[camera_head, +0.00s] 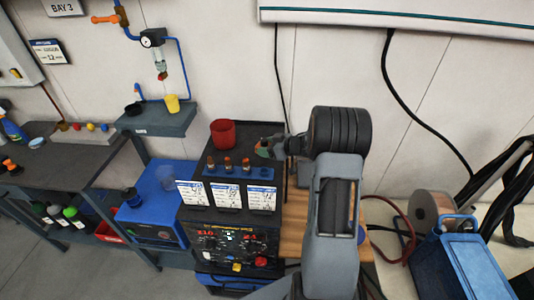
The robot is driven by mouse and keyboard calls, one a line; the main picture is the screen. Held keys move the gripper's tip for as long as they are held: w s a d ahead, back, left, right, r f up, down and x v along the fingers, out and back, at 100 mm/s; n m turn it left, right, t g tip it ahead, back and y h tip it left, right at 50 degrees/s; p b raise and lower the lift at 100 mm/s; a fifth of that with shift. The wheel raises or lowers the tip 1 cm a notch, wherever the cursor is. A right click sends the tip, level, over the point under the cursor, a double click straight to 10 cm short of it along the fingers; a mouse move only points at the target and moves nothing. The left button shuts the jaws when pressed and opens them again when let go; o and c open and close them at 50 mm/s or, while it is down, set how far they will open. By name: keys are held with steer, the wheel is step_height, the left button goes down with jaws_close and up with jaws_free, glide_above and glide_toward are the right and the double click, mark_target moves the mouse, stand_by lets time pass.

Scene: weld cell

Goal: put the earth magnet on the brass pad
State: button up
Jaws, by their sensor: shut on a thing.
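My gripper (278,145) is above the right side of the black welding machine's top (243,168), near its back. It is shut on a small green and orange piece (263,149), which I take to be the earth magnet; the fingers and its small size hide its exact shape. The held piece is just right of the red cup and the row of small orange-and-brown parts. I cannot make out the brass pad; my arm covers much of the wooden bench top (294,222) to the right of the machine.
A red cup (222,133) stands at the back of the machine, behind a blue holder (240,171) with small nozzles. White cards (227,195) hang at its front. A blue box (462,268) and wire spool (432,212) stand right.

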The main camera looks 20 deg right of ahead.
steer(key=shift+f, duration=1.5)
steer(key=shift+f, duration=0.2)
steer(key=o, duration=1.4)
steer(key=shift+c, duration=0.2)
